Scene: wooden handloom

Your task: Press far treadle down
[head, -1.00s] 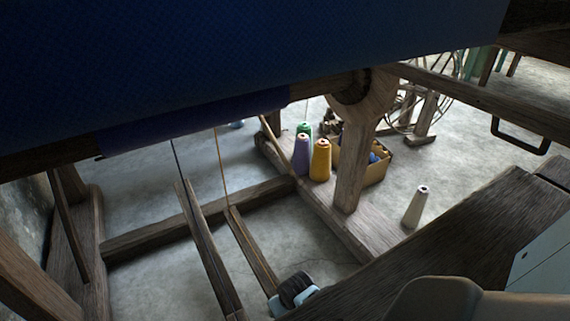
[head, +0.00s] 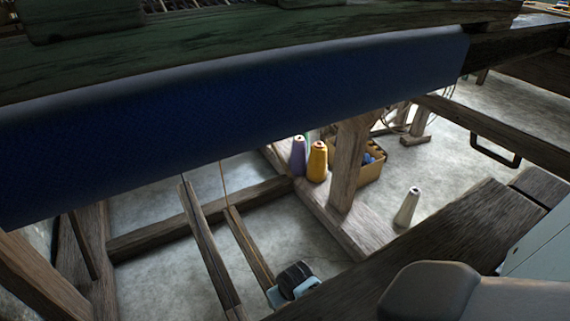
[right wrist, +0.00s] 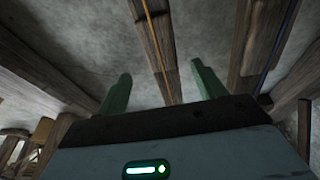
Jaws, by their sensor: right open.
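Two long wooden treadles lie side by side under the loom in the head view. The left treadle (head: 210,250) reaches across the crossbar; the right treadle (head: 249,246) ends near it and has an orange cord at its upper end. My right gripper (head: 293,282), pale blue and black, is at the lower end of the right treadle; its fingers are hidden there. In the right wrist view, my right gripper (right wrist: 161,70) has its green fingers open, with the orange-corded treadle (right wrist: 152,38) running between them in the picture. I cannot tell whether they touch. My left gripper is not in view.
A blue cloth roll (head: 240,105) spans the loom above the treadles. A wooden crossbar (head: 160,236) lies under them. A dark bench plank (head: 440,245) is at lower right.

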